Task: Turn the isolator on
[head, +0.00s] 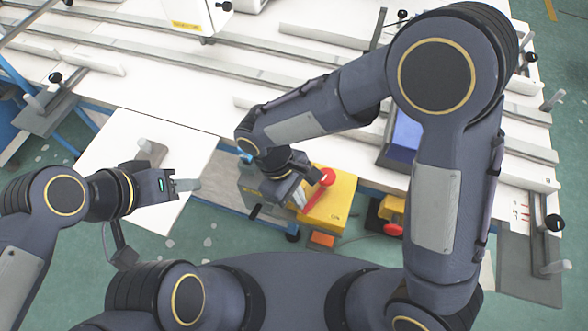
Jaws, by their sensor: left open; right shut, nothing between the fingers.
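A yellow box (334,205) with a red knob or handle (327,176) stands at the front edge of the table, and looks like the isolator. Which way the red part is turned is hard to tell. My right gripper (301,198) reaches down at the left side of this box, close to the red part. Its fingers are shut with nothing between them. Whether they touch the box cannot be told. My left gripper (187,185) is open and empty, over the white side panel to the left.
A smaller yellow and red unit (391,209) sits to the right, partly behind my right arm. A blue screen (405,137) is also partly hidden by that arm. The white table (150,65) carries metal rails and clamps. An orange piece (321,240) is below the box.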

